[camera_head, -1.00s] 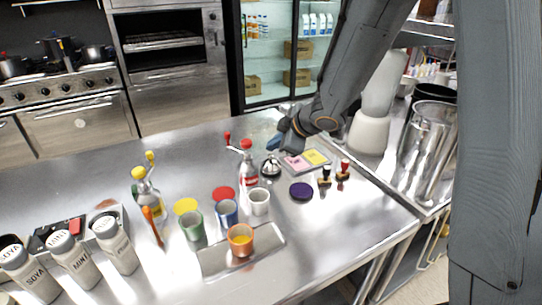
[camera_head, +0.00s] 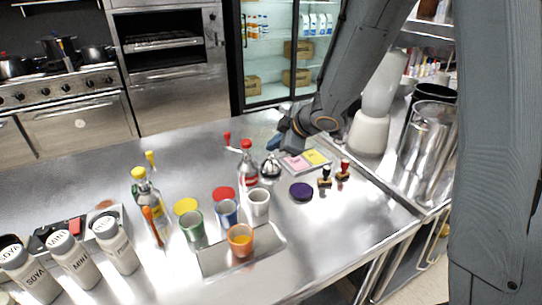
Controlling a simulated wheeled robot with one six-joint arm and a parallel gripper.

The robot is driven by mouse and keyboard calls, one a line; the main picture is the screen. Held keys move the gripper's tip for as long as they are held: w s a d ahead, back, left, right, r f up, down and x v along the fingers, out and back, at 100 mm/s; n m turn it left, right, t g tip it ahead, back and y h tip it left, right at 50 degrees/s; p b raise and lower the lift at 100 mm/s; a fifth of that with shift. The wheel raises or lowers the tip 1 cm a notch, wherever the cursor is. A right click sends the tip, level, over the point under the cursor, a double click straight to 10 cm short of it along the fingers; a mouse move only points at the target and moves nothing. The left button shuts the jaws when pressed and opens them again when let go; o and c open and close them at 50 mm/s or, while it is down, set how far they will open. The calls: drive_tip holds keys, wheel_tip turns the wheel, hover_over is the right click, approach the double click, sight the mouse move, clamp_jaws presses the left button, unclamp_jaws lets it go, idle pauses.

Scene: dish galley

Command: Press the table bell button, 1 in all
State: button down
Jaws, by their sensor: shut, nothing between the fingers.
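The table bell (camera_head: 270,170) is a small silver dome with a button on top. It stands on the steel counter, right of the red-labelled bottle with a red knob (camera_head: 247,166). My gripper (camera_head: 271,147) is shut and empty, its bluish tips pointing down just above the bell. Whether the tips touch the button cannot be told from this view.
Pink and yellow note pads (camera_head: 305,160), a purple disc (camera_head: 301,191) and two stamps (camera_head: 334,175) lie right of the bell. Cups stand on and near a tray (camera_head: 215,263) in front. Labelled canisters (camera_head: 70,255) fill the left front.

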drive_tip(key=shift+f, duration=0.15)
drive_tip(key=shift+f, duration=0.3)
drive_tip(key=shift+f+b, duration=0.5)
drive_tip(key=shift+b, duration=0.1)
idle(0.8)
drive_tip(key=shift+r, duration=0.15)
drive_tip(key=shift+r+p, duration=0.85)
drive_tip(key=shift+p, duration=0.35)
wheel_tip(320, 180, up, 5)
drive_tip(key=p, duration=0.6)
idle(0.4)
